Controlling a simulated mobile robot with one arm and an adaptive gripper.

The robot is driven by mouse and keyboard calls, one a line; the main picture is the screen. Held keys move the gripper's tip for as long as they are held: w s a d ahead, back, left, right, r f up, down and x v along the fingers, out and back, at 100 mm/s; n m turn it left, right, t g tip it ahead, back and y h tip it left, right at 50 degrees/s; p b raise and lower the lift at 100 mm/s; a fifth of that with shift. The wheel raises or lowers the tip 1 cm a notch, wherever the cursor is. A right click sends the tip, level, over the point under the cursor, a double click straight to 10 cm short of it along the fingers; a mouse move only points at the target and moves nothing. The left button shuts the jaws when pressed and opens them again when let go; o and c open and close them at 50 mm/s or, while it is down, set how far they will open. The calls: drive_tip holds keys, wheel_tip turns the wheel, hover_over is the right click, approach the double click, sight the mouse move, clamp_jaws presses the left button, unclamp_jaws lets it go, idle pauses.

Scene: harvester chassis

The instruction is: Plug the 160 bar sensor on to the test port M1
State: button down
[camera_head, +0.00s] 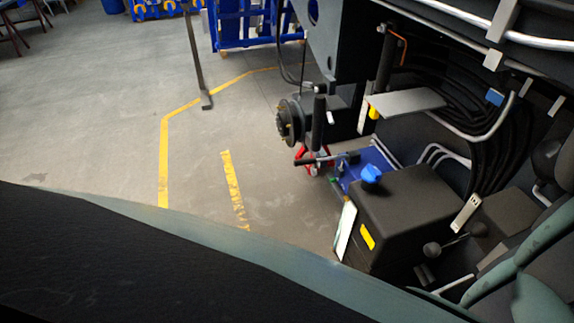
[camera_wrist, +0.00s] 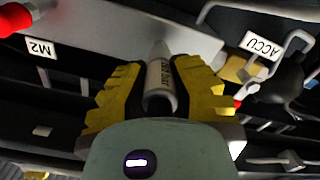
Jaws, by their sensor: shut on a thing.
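In the wrist view my gripper (camera_wrist: 158,98) has yellow fingers closed around a grey, cylindrical sensor (camera_wrist: 160,75). Dark print runs along the sensor's body, too blurred to read for certain. Its narrower end points away from me, toward a grey metal plate. The test port M1 cannot be made out in either view. The gripper and sensor are not visible in the head view.
A red cap (camera_wrist: 15,19) is at the wrist view's upper left corner. Pipes and dark fittings crowd its right side. In the head view a black tank (camera_head: 400,205) with a blue cap (camera_head: 371,173) stands beside black hoses (camera_head: 490,150). Open floor (camera_head: 90,110) lies left.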

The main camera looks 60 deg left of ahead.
drive_tip(key=shift+w+d, duration=0.1)
drive_tip(key=shift+w, duration=0.3)
drive_tip(key=c, duration=0.9)
unclamp_jaws()
drive_tip(key=shift+s, duration=0.1)
